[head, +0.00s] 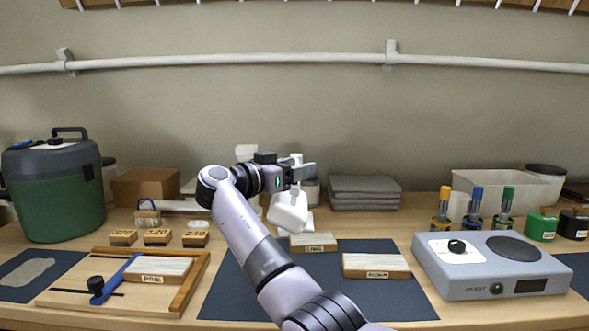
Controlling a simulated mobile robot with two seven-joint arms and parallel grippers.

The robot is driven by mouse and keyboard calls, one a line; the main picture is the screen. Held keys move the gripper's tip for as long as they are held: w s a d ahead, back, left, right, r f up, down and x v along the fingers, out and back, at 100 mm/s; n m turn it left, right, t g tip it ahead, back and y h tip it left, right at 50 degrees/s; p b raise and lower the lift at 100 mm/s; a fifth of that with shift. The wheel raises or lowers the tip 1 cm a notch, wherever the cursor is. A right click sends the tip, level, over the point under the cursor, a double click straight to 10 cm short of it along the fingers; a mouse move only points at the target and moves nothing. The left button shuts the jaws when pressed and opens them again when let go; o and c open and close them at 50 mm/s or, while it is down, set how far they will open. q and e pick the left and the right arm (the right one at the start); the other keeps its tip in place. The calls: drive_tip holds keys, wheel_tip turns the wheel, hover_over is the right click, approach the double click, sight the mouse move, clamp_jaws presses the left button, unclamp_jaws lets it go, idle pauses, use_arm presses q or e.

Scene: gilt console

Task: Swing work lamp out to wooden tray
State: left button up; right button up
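The white work lamp's head (288,213) hangs near the middle of the bench, tilted, just below my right gripper. Other white parts, likely of the lamp, show behind my arm, and much of it is hidden. My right gripper (302,176) is at the lamp, with its dark fingers close to or against the lamp's upper part. I cannot tell whether they are closed on it. The wooden tray (196,284) lies at the front left, holding a labelled wood block and a blue bar with a black knob. My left gripper is not in view.
Small numbered blocks (158,237) stand behind the tray, and a green canister (55,200) is at the far left. A grey hotplate device (450,280) and small bottles stand at the right.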

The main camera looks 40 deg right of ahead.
hover_over(270, 205)
drive_tip(key=shift+w+b, duration=0.15)
drive_tip(key=shift+b, duration=0.25)
idle(0.5)
